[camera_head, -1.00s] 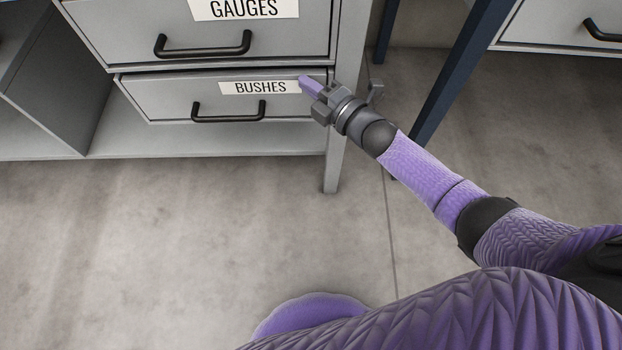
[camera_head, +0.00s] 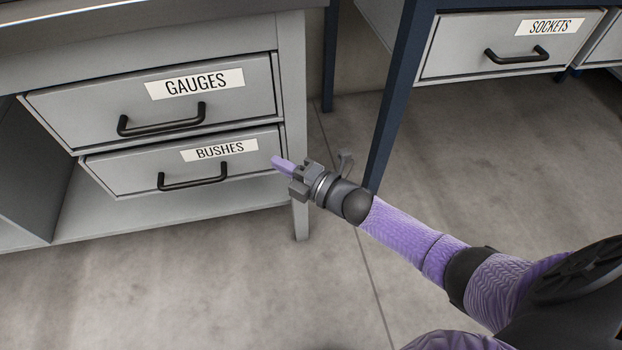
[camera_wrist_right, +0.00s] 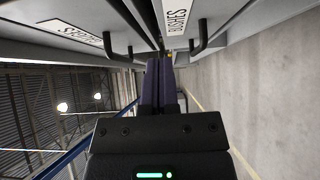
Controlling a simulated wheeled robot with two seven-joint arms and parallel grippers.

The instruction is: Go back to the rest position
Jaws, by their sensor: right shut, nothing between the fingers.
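My right gripper (camera_head: 283,165) is near the right edge of the drawer labelled BUSHES (camera_head: 130,170) in the head view. Its purple fingers are together with nothing between them; they also show in the right wrist view (camera_wrist_right: 158,75), pointing toward the drawer fronts. Whether the fingertips touch the cabinet cannot be told. My left gripper is in neither view.
The grey cabinet has a GAUGES drawer (camera_head: 70,108) above the BUSHES drawer, both with black bar handles. The GAUGES and BUSHES drawers stand slightly proud. A dark blue table leg (camera_head: 398,100) stands behind my right forearm. A SOCKETS drawer (camera_head: 460,55) is at upper right. The floor (camera_head: 200,300) is clear.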

